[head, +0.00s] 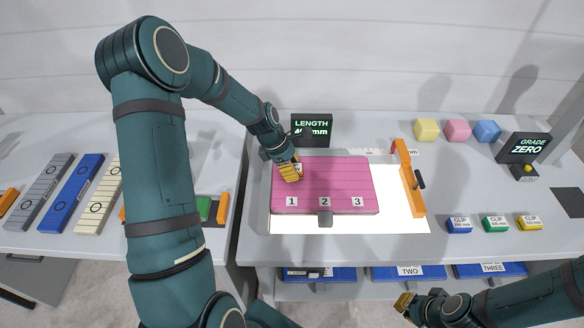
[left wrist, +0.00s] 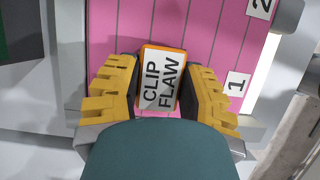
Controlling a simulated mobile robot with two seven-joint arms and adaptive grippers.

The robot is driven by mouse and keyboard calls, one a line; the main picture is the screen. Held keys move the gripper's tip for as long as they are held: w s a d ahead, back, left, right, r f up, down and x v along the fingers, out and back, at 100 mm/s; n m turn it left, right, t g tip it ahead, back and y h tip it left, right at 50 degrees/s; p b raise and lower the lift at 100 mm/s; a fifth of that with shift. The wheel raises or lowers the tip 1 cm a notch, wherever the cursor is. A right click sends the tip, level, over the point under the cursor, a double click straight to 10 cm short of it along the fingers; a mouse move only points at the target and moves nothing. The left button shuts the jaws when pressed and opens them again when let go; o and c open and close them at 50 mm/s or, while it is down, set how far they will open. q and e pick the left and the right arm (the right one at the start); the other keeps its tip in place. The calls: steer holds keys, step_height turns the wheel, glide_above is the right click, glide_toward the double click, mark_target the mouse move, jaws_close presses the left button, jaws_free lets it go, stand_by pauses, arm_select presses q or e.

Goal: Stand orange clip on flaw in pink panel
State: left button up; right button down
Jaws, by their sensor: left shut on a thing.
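The pink panel (head: 335,178) lies flat on a lit white area of the table, with dark lines across it and labels 1, 2 and 3 along its near edge. My left gripper (head: 291,174) is over the panel's left part, above label 1. In the left wrist view, its yellow fingers (left wrist: 161,88) are shut on the orange clip (left wrist: 148,47), whose white label reads CLIP FLAW. I cannot tell whether the clip touches the panel (left wrist: 215,30). No flaw is discernible. My right gripper (head: 406,302) is low at the front, away from the panel; its opening is unclear.
An orange gantry bar (head: 412,180) stands right of the panel. A LENGTH display (head: 312,128) is behind it.

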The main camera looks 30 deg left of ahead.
arm_select(q)
steer(key=shift+f, duration=0.15)
steer(key=o, duration=1)
steer(key=shift+r, duration=0.25)
steer(key=p+v, duration=0.1)
steer(key=v, duration=1.1)
steer(key=shift+s+d+f, duration=0.1)
